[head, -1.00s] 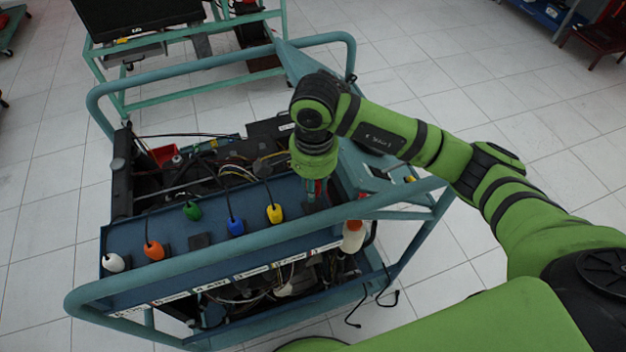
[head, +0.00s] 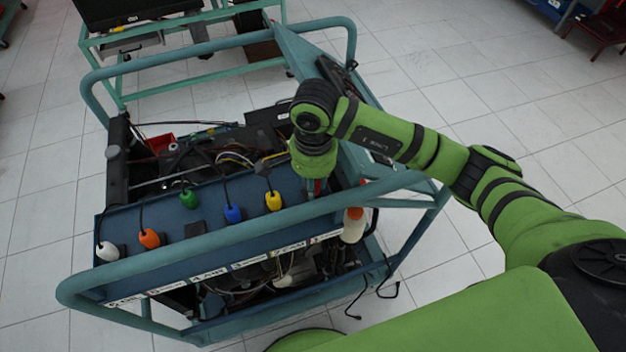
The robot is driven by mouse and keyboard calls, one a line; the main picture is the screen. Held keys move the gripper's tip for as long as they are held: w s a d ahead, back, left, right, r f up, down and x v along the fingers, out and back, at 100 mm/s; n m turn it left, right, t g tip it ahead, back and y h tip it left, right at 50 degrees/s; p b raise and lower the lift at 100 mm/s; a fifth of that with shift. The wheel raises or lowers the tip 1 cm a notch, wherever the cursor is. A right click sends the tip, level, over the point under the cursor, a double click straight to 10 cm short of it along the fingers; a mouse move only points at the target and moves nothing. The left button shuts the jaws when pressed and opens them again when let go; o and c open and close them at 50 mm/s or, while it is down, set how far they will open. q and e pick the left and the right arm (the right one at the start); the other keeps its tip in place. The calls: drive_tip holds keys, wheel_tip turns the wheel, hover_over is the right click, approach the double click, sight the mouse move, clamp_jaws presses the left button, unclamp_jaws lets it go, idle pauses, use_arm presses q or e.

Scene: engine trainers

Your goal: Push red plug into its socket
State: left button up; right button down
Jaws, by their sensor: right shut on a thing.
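My right arm reaches in from the right, and my right gripper (head: 316,187) points down at the right end of the blue panel (head: 160,229). It is shut on the red plug (head: 312,185), of which only a small red patch shows between the fingers. The gripper and the panel's front rail hide the plug's lower end and its socket, so I cannot tell whether the plug touches the socket. My left gripper is out of view.
White (head: 107,251), orange (head: 149,238), green (head: 188,199), blue (head: 233,213) and yellow (head: 273,201) plugs stand along the panel, left of my gripper. A teal tube frame (head: 240,237) surrounds the trainer. A white bottle (head: 353,229) hangs at right.

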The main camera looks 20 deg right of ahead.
idle(0.4)
drive_tip(key=shift+b, duration=0.4)
drive_tip(key=shift+b, duration=0.75)
idle(1.3)
drive_tip(key=shift+f+b, duration=0.65)
drive_tip(key=shift+b, duration=0.1)
drive_tip(key=c, duration=0.9)
unclamp_jaws()
wheel_tip(320, 180, up, 12)
drive_tip(key=shift+r, duration=0.1)
drive_tip(key=shift+r, duration=0.1)
